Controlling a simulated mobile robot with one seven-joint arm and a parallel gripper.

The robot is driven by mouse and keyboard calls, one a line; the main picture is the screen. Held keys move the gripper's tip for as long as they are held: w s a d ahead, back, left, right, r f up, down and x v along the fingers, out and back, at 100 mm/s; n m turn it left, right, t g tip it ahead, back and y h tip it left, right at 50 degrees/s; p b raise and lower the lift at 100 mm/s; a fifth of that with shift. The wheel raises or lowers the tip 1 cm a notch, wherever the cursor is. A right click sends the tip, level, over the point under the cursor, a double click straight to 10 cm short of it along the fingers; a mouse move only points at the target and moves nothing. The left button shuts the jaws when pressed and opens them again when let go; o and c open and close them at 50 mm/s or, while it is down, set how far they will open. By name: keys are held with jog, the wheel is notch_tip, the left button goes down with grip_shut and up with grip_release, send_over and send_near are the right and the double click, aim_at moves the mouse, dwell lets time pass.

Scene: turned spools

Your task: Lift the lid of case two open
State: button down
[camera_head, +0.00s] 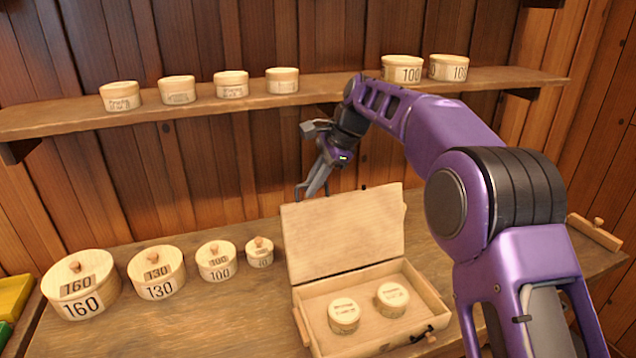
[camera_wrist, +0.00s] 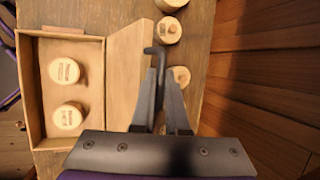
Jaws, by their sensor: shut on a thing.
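The wooden case (camera_head: 373,337) stands on the bench with its lid (camera_head: 340,240) raised and leaning back. No case number is readable. Two round labelled boxes, a left one (camera_head: 343,315) and a right one (camera_head: 391,299), lie inside; the wrist view shows the open case (camera_wrist: 36,100) and lid (camera_wrist: 125,80) too. My gripper (camera_head: 312,185) is at the lid's upper edge, left of its middle. In the wrist view its fingers (camera_wrist: 162,92) are shut on a dark hooked bar (camera_wrist: 155,52). Whether the bar touches the lid is unclear.
Several lidded round boxes, the largest marked 160 (camera_head: 80,290), stand left of the case. A wall shelf (camera_head: 330,92) with more round boxes runs behind and above my gripper. A wooden piece with a knob (camera_head: 595,232) lies at the right. A yellow item (camera_head: 14,297) is at far left.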

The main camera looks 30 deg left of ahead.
jog(key=shift+w+f, duration=0.1)
jog(key=shift+f, duration=0.05)
jog(key=c, duration=0.9)
grip_release()
jog(key=shift+f, duration=0.1)
jog(key=shift+d, duration=0.1)
jog(key=v, duration=1.2)
jog(key=shift+r, duration=0.3)
